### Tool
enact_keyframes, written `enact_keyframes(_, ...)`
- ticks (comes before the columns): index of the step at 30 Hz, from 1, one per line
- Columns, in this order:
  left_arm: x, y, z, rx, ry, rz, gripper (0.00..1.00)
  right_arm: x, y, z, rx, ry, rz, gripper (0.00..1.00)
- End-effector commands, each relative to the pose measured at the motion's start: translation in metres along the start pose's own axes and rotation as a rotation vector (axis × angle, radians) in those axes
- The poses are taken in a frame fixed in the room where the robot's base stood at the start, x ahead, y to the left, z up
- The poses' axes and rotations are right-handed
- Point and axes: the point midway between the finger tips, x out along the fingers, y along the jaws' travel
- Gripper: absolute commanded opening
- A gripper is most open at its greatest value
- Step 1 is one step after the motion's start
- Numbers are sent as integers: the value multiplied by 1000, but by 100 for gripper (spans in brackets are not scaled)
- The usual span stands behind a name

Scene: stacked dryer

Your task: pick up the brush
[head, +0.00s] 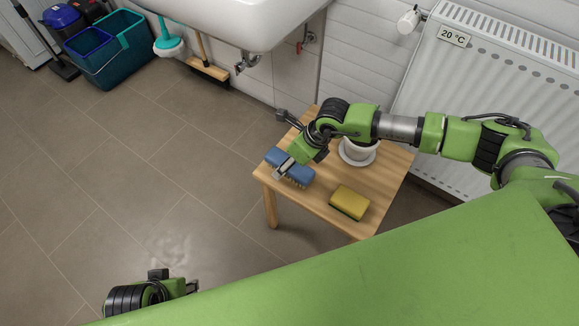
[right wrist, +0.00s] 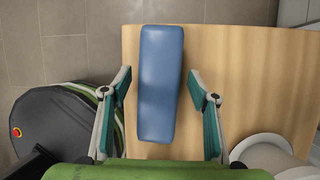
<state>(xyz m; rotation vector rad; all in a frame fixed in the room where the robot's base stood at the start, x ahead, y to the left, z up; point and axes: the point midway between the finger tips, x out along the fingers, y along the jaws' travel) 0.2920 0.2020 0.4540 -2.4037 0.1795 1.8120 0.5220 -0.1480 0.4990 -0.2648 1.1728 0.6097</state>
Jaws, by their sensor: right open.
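The blue brush (head: 297,170) lies near the left edge of the small wooden table (head: 320,208), with tan bristles showing below its blue back. My right gripper (head: 283,172) is at the brush. In the right wrist view, the brush (right wrist: 161,85) lies lengthwise between the open fingers of my right gripper (right wrist: 160,88), with a gap on each side. I cannot tell how far above it the fingertips are. My left gripper (head: 190,287) is low at the bottom left of the head view, over the floor and away from the table; its fingers are too small to read.
A yellow sponge (head: 349,202) lies near the table's front edge. A white pot on a saucer (head: 358,153) stands farther back, partly behind my right arm. A radiator (head: 480,75) is behind the table. A sink (head: 235,20) and teal buckets (head: 115,60) are at the back left.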

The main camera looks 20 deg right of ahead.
Motion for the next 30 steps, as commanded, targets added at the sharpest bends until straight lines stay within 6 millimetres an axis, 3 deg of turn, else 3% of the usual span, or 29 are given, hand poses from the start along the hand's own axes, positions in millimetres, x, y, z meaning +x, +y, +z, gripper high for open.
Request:
enact_keyframes(15, -6, 0, -1, -1, 4, 0, 39, 2, 0, -1, 0, 0, 0, 55)
enact_keyframes(16, -6, 0, -1, -1, 4, -1, 39, 2, 0, -1, 0, 0, 0, 52)
enact_keyframes(21, -6, 0, -1, -1, 4, -1, 39, 2, 0, -1, 0, 0, 0, 11)
enact_keyframes(30, -6, -1, -2, -1, 6, -1, 39, 1, 0, 0, 0, 0, 0, 11)
